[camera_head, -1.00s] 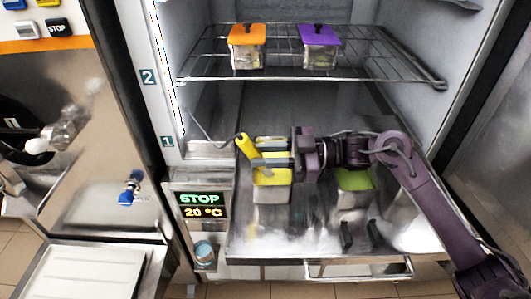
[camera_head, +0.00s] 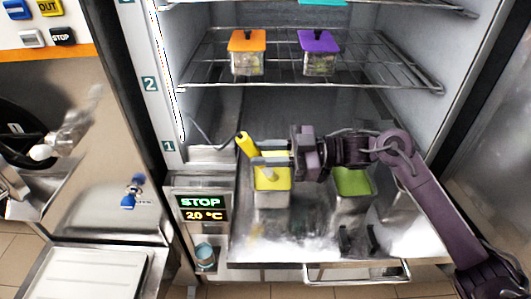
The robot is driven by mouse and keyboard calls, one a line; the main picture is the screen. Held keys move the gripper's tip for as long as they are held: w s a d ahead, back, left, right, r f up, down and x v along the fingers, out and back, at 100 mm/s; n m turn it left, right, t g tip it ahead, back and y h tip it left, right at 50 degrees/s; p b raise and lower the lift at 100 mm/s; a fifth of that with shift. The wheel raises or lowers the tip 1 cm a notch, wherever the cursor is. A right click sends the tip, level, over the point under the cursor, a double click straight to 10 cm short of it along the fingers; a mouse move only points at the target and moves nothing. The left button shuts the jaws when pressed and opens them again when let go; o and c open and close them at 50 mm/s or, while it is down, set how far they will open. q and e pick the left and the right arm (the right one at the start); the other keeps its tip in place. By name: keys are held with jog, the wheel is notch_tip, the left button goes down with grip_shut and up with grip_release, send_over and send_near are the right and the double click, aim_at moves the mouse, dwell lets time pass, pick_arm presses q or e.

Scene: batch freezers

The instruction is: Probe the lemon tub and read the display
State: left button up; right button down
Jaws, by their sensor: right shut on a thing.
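The lemon tub, with a yellow lid (camera_head: 272,185), stands in the pulled-out bottom drawer. My right gripper (camera_head: 270,163) is over this tub's lid, shut on the probe. The probe's yellow handle (camera_head: 246,143) leans up and left out of the jaws. A thin grey cable runs from the handle to the left wall of the cabinet. The probe's tip is not clearly seen, so I cannot tell whether it is in the tub. The display (camera_head: 201,207) on the cabinet front shows STOP in green and 20 °C in orange below; a decimal point is unclear. My left gripper is not in view.
A green-lidded tub (camera_head: 352,184) stands right of the lemon tub in the frosty drawer (camera_head: 300,250). Orange-lidded (camera_head: 247,40) and purple-lidded (camera_head: 319,40) tubs stand on the wire shelf above. A small blue-topped container (camera_head: 204,252) is below the display.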

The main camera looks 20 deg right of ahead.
notch_tip(320, 180, up, 8)
jog(key=p, duration=0.6)
dwell(0.5)
